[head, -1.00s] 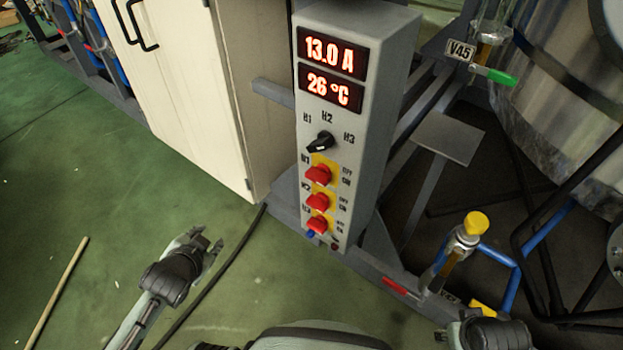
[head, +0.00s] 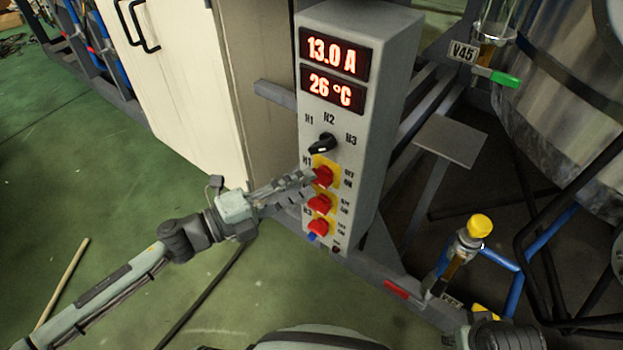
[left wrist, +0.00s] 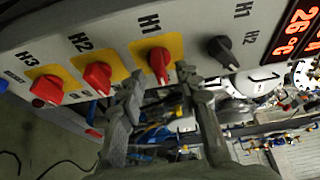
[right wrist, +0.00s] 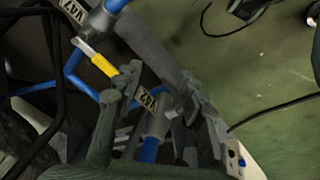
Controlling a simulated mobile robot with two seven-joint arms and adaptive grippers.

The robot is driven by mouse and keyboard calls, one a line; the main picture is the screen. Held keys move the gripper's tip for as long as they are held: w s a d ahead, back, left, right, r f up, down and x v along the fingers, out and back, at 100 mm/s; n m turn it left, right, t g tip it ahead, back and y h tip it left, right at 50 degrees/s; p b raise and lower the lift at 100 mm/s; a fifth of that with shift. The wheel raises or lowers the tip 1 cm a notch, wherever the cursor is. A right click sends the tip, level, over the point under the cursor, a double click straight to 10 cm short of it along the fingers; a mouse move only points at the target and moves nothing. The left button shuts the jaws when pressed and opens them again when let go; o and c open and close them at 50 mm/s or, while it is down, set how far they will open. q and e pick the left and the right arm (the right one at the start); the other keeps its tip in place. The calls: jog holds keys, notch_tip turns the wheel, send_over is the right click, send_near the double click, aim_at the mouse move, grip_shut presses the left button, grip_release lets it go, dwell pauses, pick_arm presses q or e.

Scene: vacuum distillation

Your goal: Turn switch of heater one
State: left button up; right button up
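The heater one switch, a red knob on a yellow plate marked H1, is the top of three on the grey control box; it shows in the head view (head: 324,176) and in the left wrist view (left wrist: 159,63). My left gripper (head: 300,184) reaches it from the left, its fingertips at the knob. In the left wrist view my left gripper (left wrist: 163,88) is open, with the H1 knob between and just beyond its fingertips; I cannot tell whether they touch. My right gripper (right wrist: 163,95) is open, with a blue pipe and a V42 tag beyond its fingers.
Below H1 are the red H2 knob (head: 319,205) and H3 knob (head: 317,228). A black selector (head: 322,144) sits above, under displays reading 13.0 A and 26 °C. A white cabinet (head: 180,90) stands left; a yellow-topped valve (head: 480,226) stands right.

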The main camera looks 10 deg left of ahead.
aim_at(321, 177)
pick_arm(q)
jog(key=shift+x, duration=1.3)
grip_shut()
